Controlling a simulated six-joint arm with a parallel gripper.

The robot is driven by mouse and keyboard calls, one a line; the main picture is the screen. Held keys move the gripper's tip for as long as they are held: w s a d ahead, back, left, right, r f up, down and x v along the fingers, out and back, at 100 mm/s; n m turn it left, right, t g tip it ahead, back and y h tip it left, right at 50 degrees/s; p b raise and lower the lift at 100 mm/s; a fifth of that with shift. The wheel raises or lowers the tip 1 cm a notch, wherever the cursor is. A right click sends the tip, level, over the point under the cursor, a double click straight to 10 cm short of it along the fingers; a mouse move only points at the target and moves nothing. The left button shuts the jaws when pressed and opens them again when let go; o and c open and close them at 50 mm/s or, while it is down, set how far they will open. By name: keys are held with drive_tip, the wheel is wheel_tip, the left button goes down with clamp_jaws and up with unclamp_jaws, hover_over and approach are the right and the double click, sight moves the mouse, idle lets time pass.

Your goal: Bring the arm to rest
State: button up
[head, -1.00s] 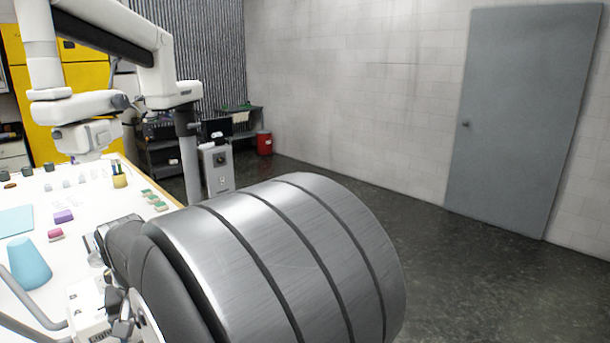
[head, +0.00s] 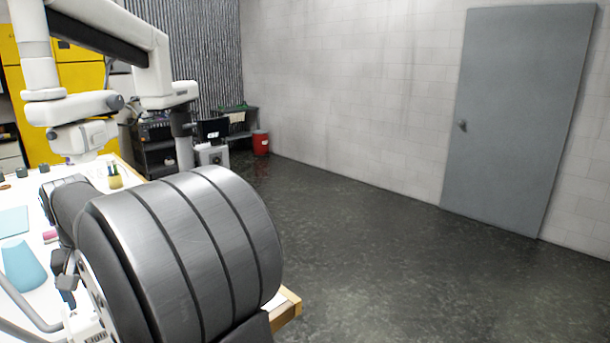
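A large ribbed metal cylinder with dark bands, part of my own arm, fills the lower left of the head view. Small dark parts at its left side, which look like my gripper (head: 66,280), are over the white table (head: 20,190). They are close to the camera, and I cannot make out the fingertips or whether they are apart. I see nothing clearly held. The cylinder hides much of the table's right part.
On the table are a light blue cone (head: 24,268), a teal sheet (head: 13,221), a pink block (head: 50,236) and a yellow pencil cup (head: 115,181). A white jointed arm (head: 70,105) hangs over the back. Open dark floor (head: 380,255) lies right, before a grey door (head: 515,120).

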drive_tip(key=s+a+n, duration=0.1)
drive_tip(key=s+a, duration=0.4)
drive_tip(key=a, duration=0.5)
drive_tip(key=s+a+n, duration=0.1)
drive_tip(key=s+a, duration=0.4)
drive_tip(key=a, duration=0.5)
drive_tip(key=s+a+f+n, duration=0.1)
drive_tip(key=s+a, duration=0.4)
drive_tip(key=a, duration=0.5)
drive_tip(key=shift+s+n, duration=0.2)
drive_tip(key=shift+n, duration=0.3)
drive_tip(key=w+d+r+m, duration=0.1)
drive_tip(key=w+d, duration=0.5)
drive_tip(key=d, duration=0.2)
drive_tip(key=w+d+r+m, duration=0.1)
drive_tip(key=w+d, duration=0.5)
drive_tip(key=d, duration=0.2)
drive_tip(key=shift+d+m, duration=0.35)
drive_tip(key=shift+m, duration=0.05)
drive_tip(key=shift+w+f, duration=0.1)
